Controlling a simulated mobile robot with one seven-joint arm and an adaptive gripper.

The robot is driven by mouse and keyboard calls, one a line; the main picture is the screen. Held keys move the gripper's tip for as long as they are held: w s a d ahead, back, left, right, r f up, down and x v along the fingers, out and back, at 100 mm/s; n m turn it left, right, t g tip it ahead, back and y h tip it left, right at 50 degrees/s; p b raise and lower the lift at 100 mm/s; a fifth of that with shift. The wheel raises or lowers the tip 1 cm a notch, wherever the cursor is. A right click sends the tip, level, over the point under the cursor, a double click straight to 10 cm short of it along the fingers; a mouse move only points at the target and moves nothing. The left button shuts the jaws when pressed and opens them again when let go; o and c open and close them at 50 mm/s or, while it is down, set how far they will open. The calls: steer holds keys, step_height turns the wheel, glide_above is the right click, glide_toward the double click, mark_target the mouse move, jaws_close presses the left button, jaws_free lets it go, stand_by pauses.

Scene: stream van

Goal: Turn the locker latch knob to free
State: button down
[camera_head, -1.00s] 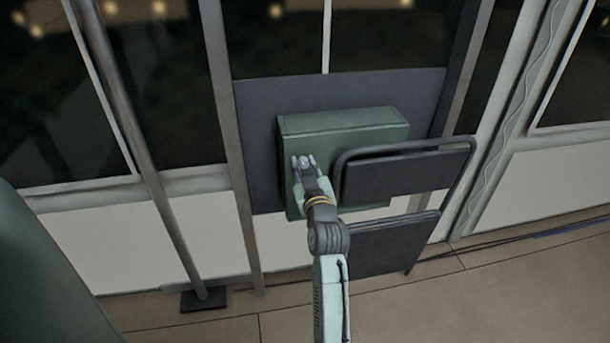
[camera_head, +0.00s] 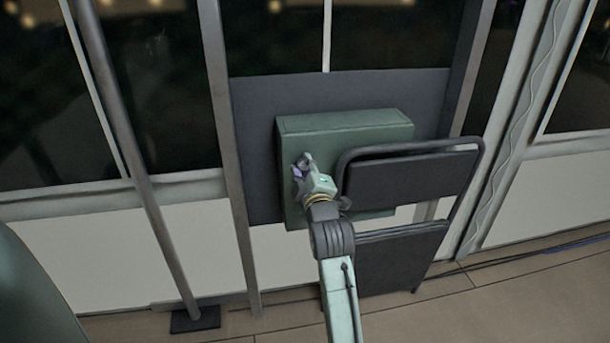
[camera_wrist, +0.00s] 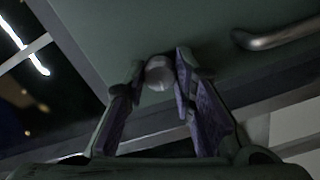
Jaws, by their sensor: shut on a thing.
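The green locker (camera_head: 390,135) is a box on a dark panel. Its latch knob (camera_wrist: 158,74) is a pale grey, rounded piece on the locker's front, seen between my fingertips in the wrist view. My gripper (camera_head: 303,166) reaches the left part of the locker front and is shut on the knob, one finger on each side. It looks twisted in the head view. The knob is largely hidden by the fingers there. I cannot read the knob's exact angle. A curved metal handle (camera_wrist: 278,36) is on the locker front, apart from my gripper.
A dark folding step stool (camera_head: 410,175) stands in front of the locker's right side, close to my arm. A grey pole (camera_head: 140,170) on a dark foot stands at left. Cables (camera_head: 545,249) run along the floor's right side. The tiled floor (camera_head: 510,305) is open at front right.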

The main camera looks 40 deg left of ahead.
steer(key=shift+n+b, duration=0.6)
steer(key=shift+n, duration=0.4)
steer(key=c, duration=1.3)
jaws_free()
steer(key=shift+c, duration=0.2)
